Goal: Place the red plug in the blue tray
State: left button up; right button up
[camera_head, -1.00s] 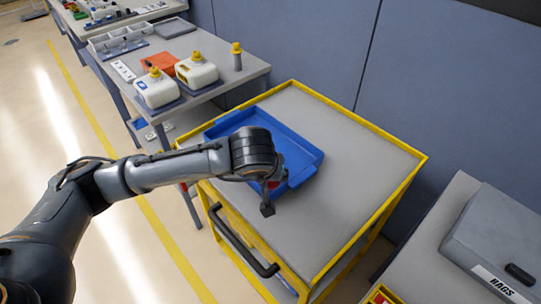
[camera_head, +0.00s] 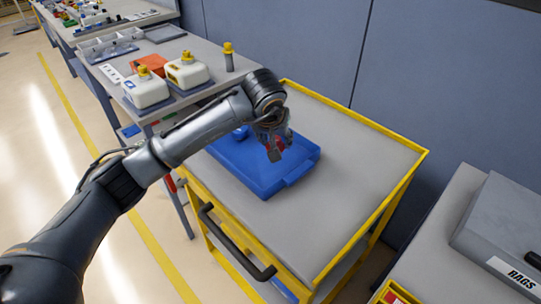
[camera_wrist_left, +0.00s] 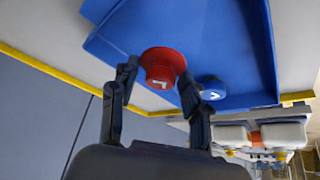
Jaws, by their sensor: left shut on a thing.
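The blue tray (camera_head: 262,187) lies on the grey top of a yellow-edged cart; it also fills much of the left wrist view (camera_wrist_left: 225,40). My left gripper (camera_head: 277,146) is above the tray, shut on the red plug (camera_head: 280,144). In the left wrist view the round red plug (camera_wrist_left: 163,62) sits between the two dark fingertips (camera_wrist_left: 158,82), with the tray behind it. The gap between plug and tray floor is hard to judge. A round blue plug (camera_wrist_left: 211,88) is in the tray near one wall. My right gripper is not in view.
Two white jugs with yellow caps (camera_head: 186,71) and a grey, yellow-topped bottle (camera_head: 228,58) stand on the bench behind the cart. A grey case (camera_head: 505,230) is at the right. The cart's right side (camera_head: 350,165) is clear.

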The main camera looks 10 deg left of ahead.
pick_arm(q)
jog(key=shift+w+a+f+b, duration=0.2)
jog(key=shift+w+a+f, duration=0.15)
jog(key=shift+f, duration=0.2)
jog(key=shift+w+a+f+b, duration=0.2)
jog(key=shift+w+f, duration=0.1)
jog(key=shift+f, duration=0.2)
jog(key=shift+w+a+f, duration=0.15)
jog(key=shift+f, duration=0.2)
notch_tip(320, 180, down, 3)
jog(key=shift+r+b, duration=0.1)
jog(key=shift+b, duration=0.8)
jog(key=shift+w+f, duration=0.1)
jog(key=shift+f, duration=0.15)
jog(key=shift+r, duration=0.15)
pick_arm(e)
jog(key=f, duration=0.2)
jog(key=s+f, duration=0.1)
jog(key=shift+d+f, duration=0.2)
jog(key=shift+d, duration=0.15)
pick_arm(q)
jog(key=o, duration=0.8)
jog(key=shift+c, duration=0.2)
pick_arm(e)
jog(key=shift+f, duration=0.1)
